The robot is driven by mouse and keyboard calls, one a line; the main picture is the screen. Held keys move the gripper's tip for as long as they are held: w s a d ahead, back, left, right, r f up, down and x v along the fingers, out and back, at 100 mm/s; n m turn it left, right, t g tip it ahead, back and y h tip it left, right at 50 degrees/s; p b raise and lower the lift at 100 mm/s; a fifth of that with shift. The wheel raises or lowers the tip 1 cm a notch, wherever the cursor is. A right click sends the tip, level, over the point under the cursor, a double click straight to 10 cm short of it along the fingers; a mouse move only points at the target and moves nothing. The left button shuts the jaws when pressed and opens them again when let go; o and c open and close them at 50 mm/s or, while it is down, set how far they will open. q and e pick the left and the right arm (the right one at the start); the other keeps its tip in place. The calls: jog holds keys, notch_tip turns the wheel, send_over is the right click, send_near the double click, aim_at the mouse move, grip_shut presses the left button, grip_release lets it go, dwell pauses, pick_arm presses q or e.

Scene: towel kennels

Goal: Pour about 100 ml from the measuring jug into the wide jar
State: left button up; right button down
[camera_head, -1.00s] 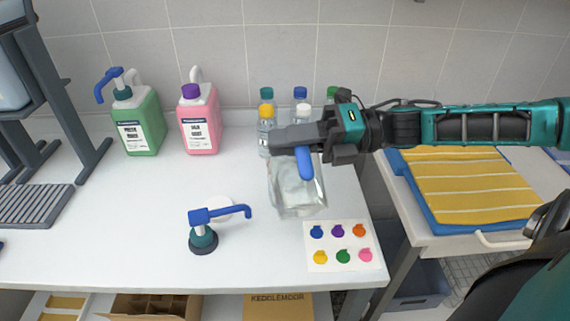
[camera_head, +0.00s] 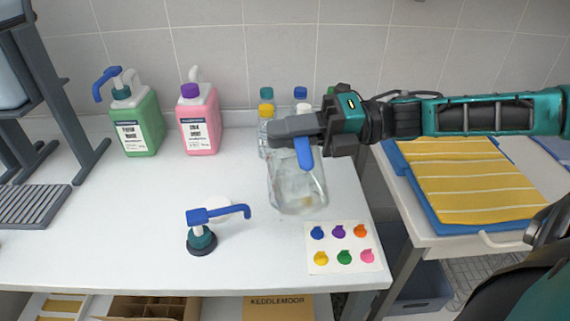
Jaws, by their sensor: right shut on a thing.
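The measuring jug (camera_head: 299,189) is a clear vessel with a blue handle (camera_head: 304,154), over the right part of the white worktop. My right gripper (camera_head: 279,131) comes in from the right and is shut on the jug at its handle. The gripper covers the jug's upper part. The jug's level of liquid is hard to make out. I cannot pick out the wide jar as a separate thing; clear outlines overlap at the jug. My left gripper is not in view.
A blue-spouted pump (camera_head: 202,238) stands at the front, near a pale round thing. Green (camera_head: 137,122) and pink (camera_head: 199,121) bottles stand at the back. Several small capped bottles (camera_head: 266,111) are behind my gripper. A colour-dot card (camera_head: 343,247) lies front right. The worktop's left middle is clear.

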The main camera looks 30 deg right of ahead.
pick_arm(q)
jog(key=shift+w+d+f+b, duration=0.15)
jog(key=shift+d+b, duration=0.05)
jog(key=shift+b, duration=0.3)
pick_arm(e)
jog(key=shift+w+r, duration=0.15)
jog(key=shift+w, duration=0.1)
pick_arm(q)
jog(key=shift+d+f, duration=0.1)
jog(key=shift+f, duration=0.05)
pick_arm(e)
jog(key=shift+w+d, duration=0.1)
pick_arm(q)
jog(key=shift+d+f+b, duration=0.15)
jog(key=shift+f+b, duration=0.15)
jog(key=shift+b, duration=0.4)
pick_arm(e)
jog(key=shift+w+d+m, duration=0.1)
jog(key=shift+w+m, duration=0.05)
jog(key=shift+m, duration=0.15)
pick_arm(q)
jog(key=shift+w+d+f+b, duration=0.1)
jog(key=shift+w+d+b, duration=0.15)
jog(key=shift+b, duration=0.3)
pick_arm(e)
jog(key=shift+w+d+r, duration=0.1)
jog(key=shift+w+r, duration=0.05)
jog(key=shift+w, duration=0.1)
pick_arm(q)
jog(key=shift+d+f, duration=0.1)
